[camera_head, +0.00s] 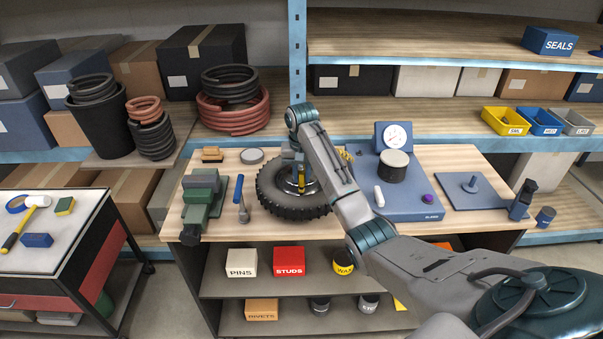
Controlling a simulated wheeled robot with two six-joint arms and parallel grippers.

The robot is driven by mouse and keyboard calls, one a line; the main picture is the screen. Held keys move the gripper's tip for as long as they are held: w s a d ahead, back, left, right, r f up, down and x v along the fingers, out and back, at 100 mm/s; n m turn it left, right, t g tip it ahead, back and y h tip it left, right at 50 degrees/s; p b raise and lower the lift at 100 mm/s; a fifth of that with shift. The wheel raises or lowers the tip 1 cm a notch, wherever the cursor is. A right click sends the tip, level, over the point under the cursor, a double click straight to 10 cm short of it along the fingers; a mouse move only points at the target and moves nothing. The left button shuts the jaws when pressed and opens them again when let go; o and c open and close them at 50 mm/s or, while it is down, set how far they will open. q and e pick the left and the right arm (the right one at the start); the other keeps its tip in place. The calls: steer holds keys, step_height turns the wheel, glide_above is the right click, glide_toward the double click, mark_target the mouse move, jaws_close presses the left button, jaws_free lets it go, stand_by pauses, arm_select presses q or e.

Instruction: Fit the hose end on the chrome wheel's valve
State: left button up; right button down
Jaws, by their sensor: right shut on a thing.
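The chrome wheel (283,184) with its black tyre (290,211) lies flat on the wooden workbench, left of its middle. My right gripper (299,178) comes down over the wheel's hub area, fingers pointing down. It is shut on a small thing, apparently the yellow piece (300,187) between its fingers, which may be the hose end. The valve is too small or hidden to make out, so I cannot tell whether the held piece touches it. My arm covers the wheel's right side. My left gripper is out of view.
A blue gauge unit (408,202) with a white dial (397,136) is on the right. A blue plate with a peg (472,192) lies farther right. The bench front between them is partly clear.

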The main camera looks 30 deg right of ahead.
steer(key=shift+f, duration=0.4)
stand_by(0.5)
steer(key=c, duration=0.6)
jaws_free()
steer(key=shift+r, duration=0.25)
steer(key=shift+r, duration=1.3)
steer(key=shift+f, duration=0.1)
stand_by(0.4)
